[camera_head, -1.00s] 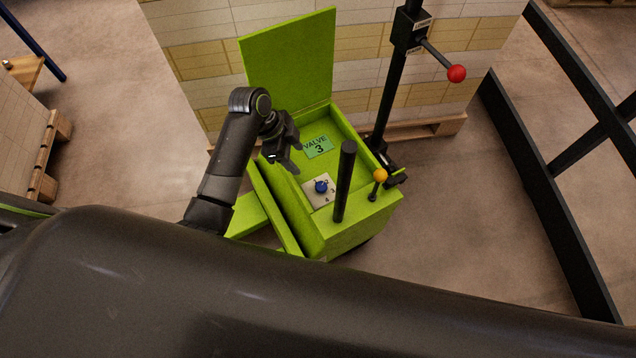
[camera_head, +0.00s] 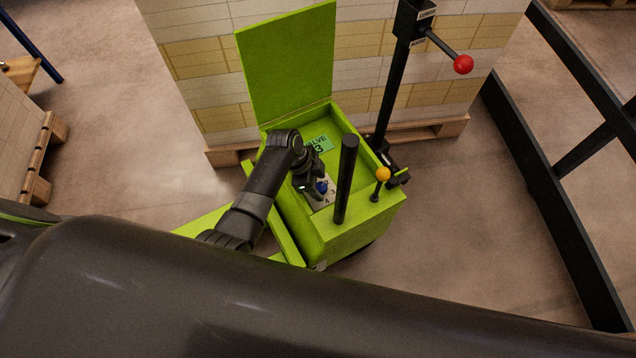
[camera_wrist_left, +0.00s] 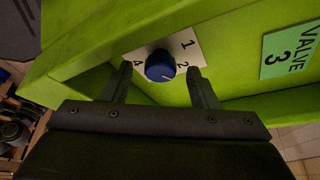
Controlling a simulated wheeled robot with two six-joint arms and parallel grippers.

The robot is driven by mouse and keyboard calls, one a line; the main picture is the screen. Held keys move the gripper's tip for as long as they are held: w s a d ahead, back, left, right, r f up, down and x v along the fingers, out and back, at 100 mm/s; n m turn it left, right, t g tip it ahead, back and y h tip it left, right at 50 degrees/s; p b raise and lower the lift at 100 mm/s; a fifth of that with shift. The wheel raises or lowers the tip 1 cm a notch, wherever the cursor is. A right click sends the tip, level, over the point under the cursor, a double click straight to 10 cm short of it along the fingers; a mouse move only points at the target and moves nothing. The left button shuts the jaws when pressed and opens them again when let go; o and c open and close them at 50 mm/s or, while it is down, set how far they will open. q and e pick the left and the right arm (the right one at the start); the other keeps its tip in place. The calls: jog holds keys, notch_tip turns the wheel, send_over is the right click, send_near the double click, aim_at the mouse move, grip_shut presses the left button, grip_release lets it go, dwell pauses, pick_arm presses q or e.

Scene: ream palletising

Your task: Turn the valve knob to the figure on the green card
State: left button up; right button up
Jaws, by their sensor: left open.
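The blue valve knob (camera_head: 322,187) sits on a white plate (camera_wrist_left: 192,55) on the green cart. In the left wrist view the knob (camera_wrist_left: 160,66) has a pale pointer mark toward its lower right. Contact cannot be told. My right gripper is out of view.
A black upright post (camera_head: 346,180) and an orange-knobbed lever (camera_head: 382,175) stand right of the knob. The green lid (camera_head: 287,62) is raised behind. A dark mast with a red ball (camera_head: 463,64) stands farther back, before stacked boxes (camera_head: 200,80).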

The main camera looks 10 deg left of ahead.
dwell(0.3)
pick_arm(q)
jog(key=c, duration=1)
